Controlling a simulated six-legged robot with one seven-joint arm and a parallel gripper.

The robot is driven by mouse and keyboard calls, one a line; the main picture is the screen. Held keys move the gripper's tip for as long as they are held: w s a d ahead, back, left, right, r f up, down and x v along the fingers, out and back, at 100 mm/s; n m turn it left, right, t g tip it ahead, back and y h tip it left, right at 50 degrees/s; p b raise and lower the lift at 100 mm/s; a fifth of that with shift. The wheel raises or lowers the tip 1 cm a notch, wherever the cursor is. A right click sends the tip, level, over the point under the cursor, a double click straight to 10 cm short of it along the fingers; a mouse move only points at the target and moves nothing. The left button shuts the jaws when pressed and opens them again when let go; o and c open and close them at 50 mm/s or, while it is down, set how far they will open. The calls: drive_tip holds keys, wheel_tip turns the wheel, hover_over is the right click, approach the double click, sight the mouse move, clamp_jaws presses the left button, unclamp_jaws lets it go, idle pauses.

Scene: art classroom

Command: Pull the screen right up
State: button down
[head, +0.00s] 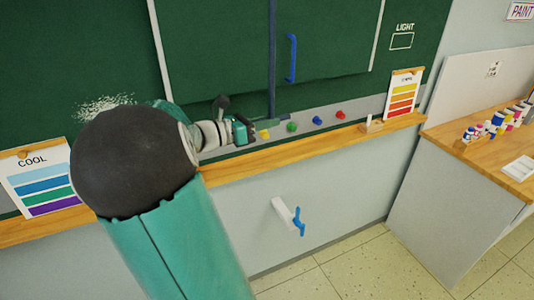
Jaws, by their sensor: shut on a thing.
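The screen looks to be the dark green panel (225,60) on the green board, between two slanting white rails. Its lower edge is above the wooden ledge. A dark blue upright strip (272,60) runs down over it, past that edge, to a small grey-green piece (270,123). My gripper (253,130) is shut at this piece, low on the board just above the ledge. The grip is small and partly hidden by the gripper's body, so the exact contact is hard to see. A bright blue upright handle (291,58) is on the panel, right of the strip.
A wooden ledge (300,148) runs below the board, with several coloured knobs (291,127) above it. A COOL chart (42,178) and a warm-coloured chart (403,93) stand on it. A blue-handled lever (299,222) sticks out below. A counter with paints (500,160) is right.

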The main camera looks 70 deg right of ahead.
wheel_tip(320, 180, up, 42)
drive_tip(key=shift+w+f, duration=0.15)
drive_tip(key=shift+f, duration=0.05)
drive_tip(key=c, duration=1.4)
unclamp_jaws()
drive_tip(key=shift+w, duration=0.15)
drive_tip(key=v, duration=1.3)
drive_tip(key=shift+a, duration=0.3)
